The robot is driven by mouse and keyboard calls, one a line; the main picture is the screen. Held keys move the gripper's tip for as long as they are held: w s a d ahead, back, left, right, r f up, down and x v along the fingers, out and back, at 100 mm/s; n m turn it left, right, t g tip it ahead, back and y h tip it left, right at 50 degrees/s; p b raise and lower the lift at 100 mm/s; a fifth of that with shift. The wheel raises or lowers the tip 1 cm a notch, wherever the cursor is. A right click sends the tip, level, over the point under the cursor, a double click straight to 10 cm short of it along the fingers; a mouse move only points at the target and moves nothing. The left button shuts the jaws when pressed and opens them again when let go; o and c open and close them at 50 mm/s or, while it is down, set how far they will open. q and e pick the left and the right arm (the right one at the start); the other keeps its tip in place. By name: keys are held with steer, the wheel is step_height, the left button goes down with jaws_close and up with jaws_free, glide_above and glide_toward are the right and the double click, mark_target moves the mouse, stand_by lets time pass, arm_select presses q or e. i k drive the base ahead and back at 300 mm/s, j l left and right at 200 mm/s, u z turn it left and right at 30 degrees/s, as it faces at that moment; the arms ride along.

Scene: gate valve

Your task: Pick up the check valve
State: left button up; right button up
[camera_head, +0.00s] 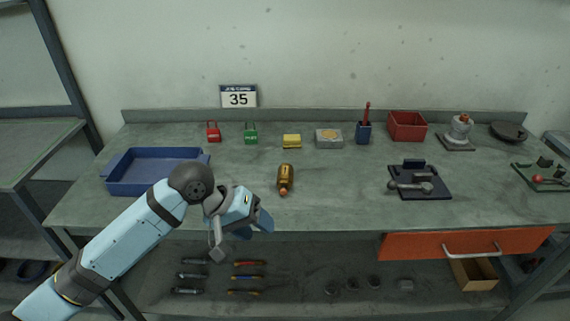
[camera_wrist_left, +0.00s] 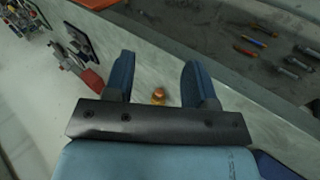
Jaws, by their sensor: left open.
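The check valve appears to be the brass, bottle-shaped fitting (camera_head: 285,177) lying on the bench's middle, its orange-brown end toward the front edge. My left gripper (camera_head: 262,222) is at the bench's front edge, left of and nearer than the fitting, and apart from it. In the left wrist view my left gripper's two blue fingers (camera_wrist_left: 160,65) are spread, with nothing held. A small brass piece (camera_wrist_left: 158,95) shows between them, low in the picture; its lower part is hidden by the gripper's dark bar. My right gripper is in neither view.
A blue tray (camera_head: 155,189) stands at left on the workbench (camera_head: 335,205). Red and green padlocks (camera_head: 213,132), a yellow block (camera_head: 292,141), a grey box (camera_head: 329,138) and a red bin (camera_head: 407,126) line the back. A dark plate with metal parts (camera_head: 420,188) lies right. Bench around the fitting is clear.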

mark_target(285, 172)
steer(key=i, duration=0.85)
